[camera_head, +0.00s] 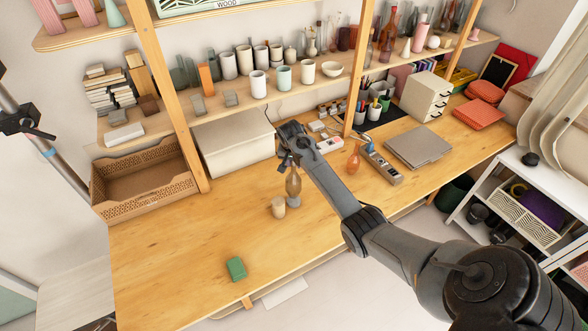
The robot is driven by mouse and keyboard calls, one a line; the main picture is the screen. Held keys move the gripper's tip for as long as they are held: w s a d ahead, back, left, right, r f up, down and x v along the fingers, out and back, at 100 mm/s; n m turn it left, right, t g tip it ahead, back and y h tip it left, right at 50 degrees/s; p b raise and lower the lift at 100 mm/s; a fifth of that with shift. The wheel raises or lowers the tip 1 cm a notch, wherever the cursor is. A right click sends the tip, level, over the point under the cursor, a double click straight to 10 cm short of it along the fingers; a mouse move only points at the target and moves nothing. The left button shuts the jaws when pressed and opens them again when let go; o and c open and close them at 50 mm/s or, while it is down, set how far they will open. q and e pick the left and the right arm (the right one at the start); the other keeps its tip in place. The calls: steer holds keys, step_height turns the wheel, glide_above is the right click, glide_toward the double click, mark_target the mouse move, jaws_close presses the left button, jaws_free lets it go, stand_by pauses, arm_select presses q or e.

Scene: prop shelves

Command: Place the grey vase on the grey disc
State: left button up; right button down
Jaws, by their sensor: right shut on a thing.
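A slim brownish vase (293,184), taken to be the grey vase though it looks more brown than grey, hangs upright below my right gripper (292,162). The gripper points down and is shut on the vase's narrow neck, which it partly hides. A small grey round piece (294,201), which looks like the grey disc, shows on the table right under the vase. I cannot tell whether the vase's base touches it or is slightly above. My left gripper is not in view.
A beige cylinder (278,207) stands close on the left of the vase. An orange vase (353,161) and a grey long device (382,168) are to the right. A green block (236,268) lies near the front edge. The wooden table (180,240) is clear at left.

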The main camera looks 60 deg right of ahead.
mark_target(294, 169)
steer(key=shift+f, duration=1.8)
steer(key=c, duration=0.8)
jaws_free()
steer(key=shift+c, duration=0.2)
steer(key=v, duration=1.1)
steer(key=s+a+f+n+t, duration=0.1)
steer(key=s+a+f+n, duration=0.35)
steer(key=a, duration=0.55)
steer(key=s+a+f+n, duration=0.4)
steer(key=s+a, duration=0.1)
steer(key=a, duration=0.4)
steer(key=s+a+r+n+t+y, duration=0.1)
steer(key=s+a+n, duration=0.6)
steer(key=s+a, duration=0.9)
steer(key=a+r+y, duration=0.1)
steer(key=a+y, duration=0.1)
steer(key=a, duration=0.1)
steer(key=shift+a, duration=0.35)
